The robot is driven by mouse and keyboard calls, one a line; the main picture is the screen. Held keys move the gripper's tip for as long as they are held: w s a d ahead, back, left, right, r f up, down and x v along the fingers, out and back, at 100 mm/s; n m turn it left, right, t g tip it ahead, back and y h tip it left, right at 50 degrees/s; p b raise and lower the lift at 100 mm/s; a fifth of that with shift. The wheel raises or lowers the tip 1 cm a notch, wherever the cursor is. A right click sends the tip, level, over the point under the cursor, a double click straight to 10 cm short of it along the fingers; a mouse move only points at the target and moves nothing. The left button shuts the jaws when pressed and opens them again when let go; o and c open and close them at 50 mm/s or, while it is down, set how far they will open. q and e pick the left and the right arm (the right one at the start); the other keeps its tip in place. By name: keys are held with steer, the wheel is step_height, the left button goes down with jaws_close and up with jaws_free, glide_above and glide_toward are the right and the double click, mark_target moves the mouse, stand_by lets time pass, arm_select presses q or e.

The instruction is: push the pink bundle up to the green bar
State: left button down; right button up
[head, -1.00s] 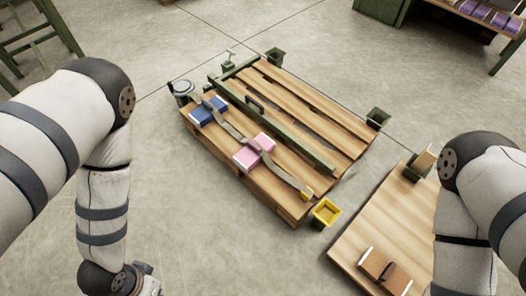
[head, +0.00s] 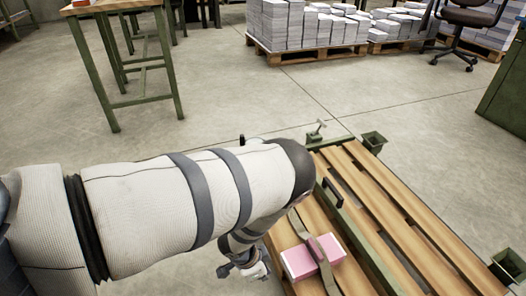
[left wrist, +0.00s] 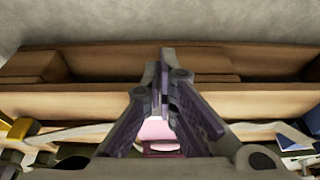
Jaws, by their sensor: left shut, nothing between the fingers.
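The pink bundle (head: 298,263) lies on the wooden slats under a grey-brown strap (head: 322,262). The green bar (head: 352,226) runs lengthwise to its right, with a strip of bare wood between them. My left arm reaches in from the left, and my left gripper (head: 226,271) is just left of the bundle, by the slats' left edge. In the left wrist view its fingers (left wrist: 165,62) are shut and empty, and part of the pink bundle (left wrist: 158,131) shows between the finger links. Whether they touch the bundle is unclear. My right gripper is out of view.
A blue piece (left wrist: 295,140) shows at the right of the left wrist view, a yellow one (left wrist: 14,130) at the left. Green corner cups (head: 373,140) and a small clamp (head: 317,132) edge the slats. A green-legged table (head: 125,60) stands at the back left.

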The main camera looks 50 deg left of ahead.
mark_target(298, 262)
arm_select(q)
steer(key=shift+w+d+f+b, duration=0.25)
steer(key=shift+w+d, duration=0.05)
steer(key=shift+w, duration=0.4)
steer(key=shift+w+d+f+b, duration=0.25)
steer(key=shift+w+b, duration=0.05)
steer(key=shift+w, duration=0.4)
steer(key=shift+w+d+f+b, duration=0.25)
steer(key=shift+w+d, duration=0.05)
steer(key=shift+w, duration=0.4)
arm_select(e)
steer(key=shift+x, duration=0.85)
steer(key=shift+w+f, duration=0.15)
arm_select(q)
steer(key=shift+w, duration=0.1)
steer(key=w+b, duration=0.1)
steer(key=w+d+b, duration=0.1)
steer(key=w, duration=0.1)
steer(key=w+d+b, duration=0.1)
steer(key=w, duration=0.1)
steer(key=shift+d+f, duration=0.1)
steer(key=shift+f, duration=0.15)
steer(key=shift+w+d+r, duration=0.15)
steer(key=shift+w+r, duration=0.15)
steer(key=shift+w, duration=0.1)
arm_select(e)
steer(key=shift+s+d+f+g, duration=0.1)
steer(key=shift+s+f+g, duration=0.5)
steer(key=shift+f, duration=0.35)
